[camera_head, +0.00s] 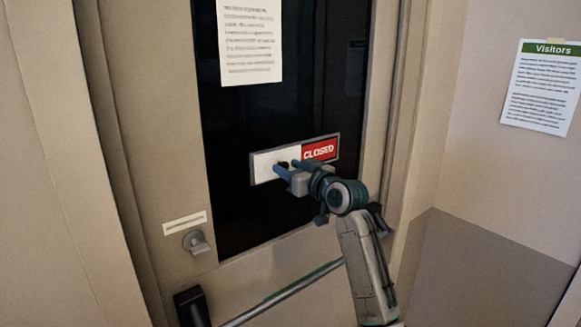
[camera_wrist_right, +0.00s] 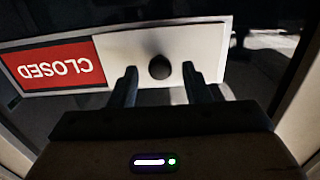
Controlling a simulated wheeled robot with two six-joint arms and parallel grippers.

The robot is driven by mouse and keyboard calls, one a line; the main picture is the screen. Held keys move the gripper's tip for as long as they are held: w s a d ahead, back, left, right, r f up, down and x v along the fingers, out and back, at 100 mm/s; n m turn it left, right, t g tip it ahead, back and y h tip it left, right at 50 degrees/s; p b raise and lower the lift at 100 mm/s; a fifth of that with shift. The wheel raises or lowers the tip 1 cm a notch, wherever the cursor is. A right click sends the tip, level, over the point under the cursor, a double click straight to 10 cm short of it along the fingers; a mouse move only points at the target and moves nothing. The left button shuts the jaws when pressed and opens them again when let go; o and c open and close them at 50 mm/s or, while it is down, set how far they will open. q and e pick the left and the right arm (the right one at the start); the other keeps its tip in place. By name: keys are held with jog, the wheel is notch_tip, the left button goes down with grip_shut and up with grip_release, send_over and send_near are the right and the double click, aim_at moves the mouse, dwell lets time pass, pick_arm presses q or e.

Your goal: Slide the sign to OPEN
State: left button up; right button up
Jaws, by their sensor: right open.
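The sliding sign (camera_head: 294,159) is on the dark glass of the door. Its right part shows red with the word CLOSED (camera_head: 320,150); its left part is a white slider plate (camera_head: 264,166). In the right wrist view the sign appears upside down, with the red CLOSED field (camera_wrist_right: 55,67) at the left and the white plate (camera_wrist_right: 190,47) beside it. A round black knob (camera_wrist_right: 159,67) sticks out of the white plate. My right gripper (camera_head: 279,168) is open, with its fingertips (camera_wrist_right: 159,78) on either side of the knob. Contact cannot be told. My left gripper is not in view.
A push bar (camera_head: 290,290) crosses the door below the sign. A lock knob (camera_head: 196,242) and a label (camera_head: 184,222) are at the lower left. A paper notice (camera_head: 250,40) hangs above, and a Visitors sheet (camera_head: 541,88) is on the right wall.

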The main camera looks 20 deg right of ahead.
jog(key=shift+w, duration=0.1)
grip_shut()
jog(key=w+d+b, duration=0.1)
jog(key=d, duration=0.3)
jog(key=w+d+b, duration=0.2)
jog(key=d, duration=0.3)
jog(key=w+d+b, duration=0.2)
jog(key=d, duration=0.2)
jog(key=shift+d+f, duration=0.1)
jog(key=shift+d, duration=0.25)
jog(key=shift+w+d, duration=0.1)
jog(key=shift+d, duration=0.3)
jog(key=shift+r, duration=0.25)
jog(key=shift+c, duration=0.7)
grip_release()
jog(key=shift+o, duration=0.7)
jog(key=shift+d+f, duration=0.15)
jog(key=shift+d, duration=0.05)
